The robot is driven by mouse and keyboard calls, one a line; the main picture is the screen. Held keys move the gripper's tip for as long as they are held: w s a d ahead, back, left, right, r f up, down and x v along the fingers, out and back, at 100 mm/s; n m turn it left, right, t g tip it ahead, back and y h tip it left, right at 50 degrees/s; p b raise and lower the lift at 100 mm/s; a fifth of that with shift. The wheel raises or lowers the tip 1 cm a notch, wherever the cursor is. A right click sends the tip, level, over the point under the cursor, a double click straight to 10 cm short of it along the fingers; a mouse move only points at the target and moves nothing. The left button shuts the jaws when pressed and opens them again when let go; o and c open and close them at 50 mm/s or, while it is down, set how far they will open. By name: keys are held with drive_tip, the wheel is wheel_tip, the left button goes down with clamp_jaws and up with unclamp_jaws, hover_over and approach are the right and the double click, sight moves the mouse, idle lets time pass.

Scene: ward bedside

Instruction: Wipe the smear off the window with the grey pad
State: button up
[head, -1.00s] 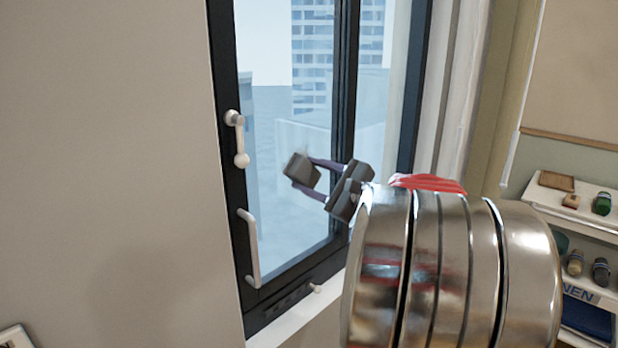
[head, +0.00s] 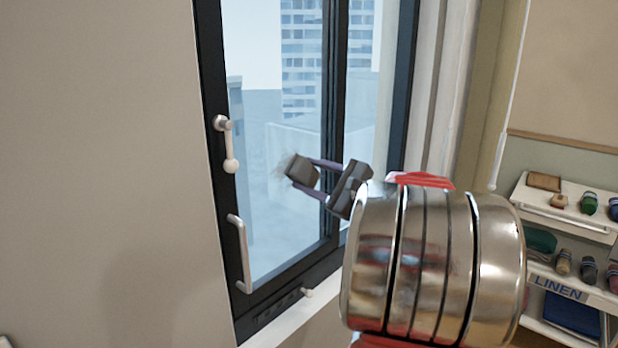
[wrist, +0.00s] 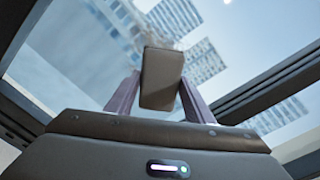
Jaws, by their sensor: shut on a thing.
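The window (head: 275,225) has a dark frame and a pale view of buildings behind its glass. A faint greyish smear (head: 284,164) shows on the glass just left of the pad; part of it may be hidden behind the pad. In the wrist view the smear (wrist: 183,44) is a faint patch around the pad's top edge. My gripper (head: 312,177) is shut on the dark grey pad (head: 300,171), with a purple finger on either side. The pad (wrist: 162,78) is held up before the glass; I cannot tell whether it touches.
A white handle (head: 228,145) and a white pull bar (head: 240,255) stick out from the left window frame. A white sill (head: 285,312) runs below. A linen shelf (head: 560,222) with several rolls and boxes stands at the right. Plain wall fills the left.

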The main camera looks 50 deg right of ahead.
sight(298, 180)
drive_tip(key=shift+d, duration=0.1)
drive_tip(key=shift+w+d, duration=0.15)
drive_tip(key=shift+d, duration=1.5)
drive_tip(key=shift+a, duration=0.15)
drive_tip(key=shift+a, duration=1.6)
drive_tip(key=shift+a, duration=1.9)
drive_tip(key=shift+a, duration=1.6)
